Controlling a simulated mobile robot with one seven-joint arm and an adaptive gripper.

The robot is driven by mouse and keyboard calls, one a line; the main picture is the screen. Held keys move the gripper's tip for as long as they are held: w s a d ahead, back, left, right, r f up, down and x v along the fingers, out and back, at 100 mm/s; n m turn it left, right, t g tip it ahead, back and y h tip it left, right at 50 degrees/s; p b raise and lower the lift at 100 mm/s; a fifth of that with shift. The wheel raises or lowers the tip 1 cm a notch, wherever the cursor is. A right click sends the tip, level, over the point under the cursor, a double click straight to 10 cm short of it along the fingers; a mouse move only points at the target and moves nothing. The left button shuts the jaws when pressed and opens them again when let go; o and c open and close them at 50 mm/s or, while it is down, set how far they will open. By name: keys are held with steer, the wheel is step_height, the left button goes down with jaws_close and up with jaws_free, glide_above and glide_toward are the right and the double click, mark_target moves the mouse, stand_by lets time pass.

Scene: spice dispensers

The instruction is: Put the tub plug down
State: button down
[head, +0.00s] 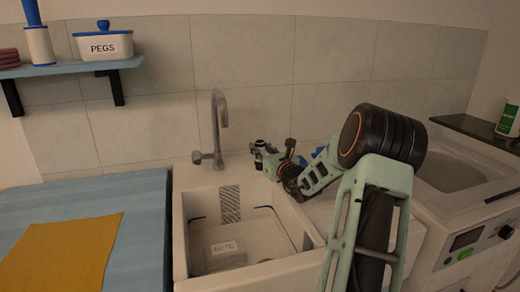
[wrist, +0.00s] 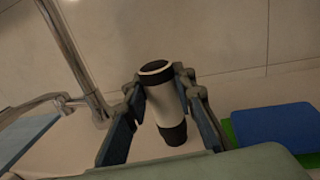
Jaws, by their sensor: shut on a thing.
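The tub plug (wrist: 165,105) shows in the wrist view as a pale cylinder with a dark top and a dark lower end, slightly tilted in the picture. My gripper (wrist: 162,84) is shut on it, with one finger on each side. In the head view my gripper (head: 268,158) is over the back right rim of the sink, right of the tap. There the plug's dark top (head: 259,144) shows small at the gripper's tip. I cannot tell whether the plug's lower end touches the surface below.
The tap (head: 219,125) stands behind the white sink (head: 180,238); its pipe (wrist: 72,55) is close on the left in the wrist view. A block marked 60 °C (head: 225,253) lies in the sink. A blue thing (wrist: 275,124) and a green one (wrist: 227,132) lie to the right.

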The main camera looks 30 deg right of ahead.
steer(key=c, duration=1.6)
jaws_free()
steer(key=shift+f, duration=0.1)
steer(key=shift+r, duration=0.25)
steer(key=s+a+p, duration=0.1)
steer(key=s, duration=1.1)
steer(key=shift+a+f, duration=0.1)
steer(key=shift+a, duration=0.05)
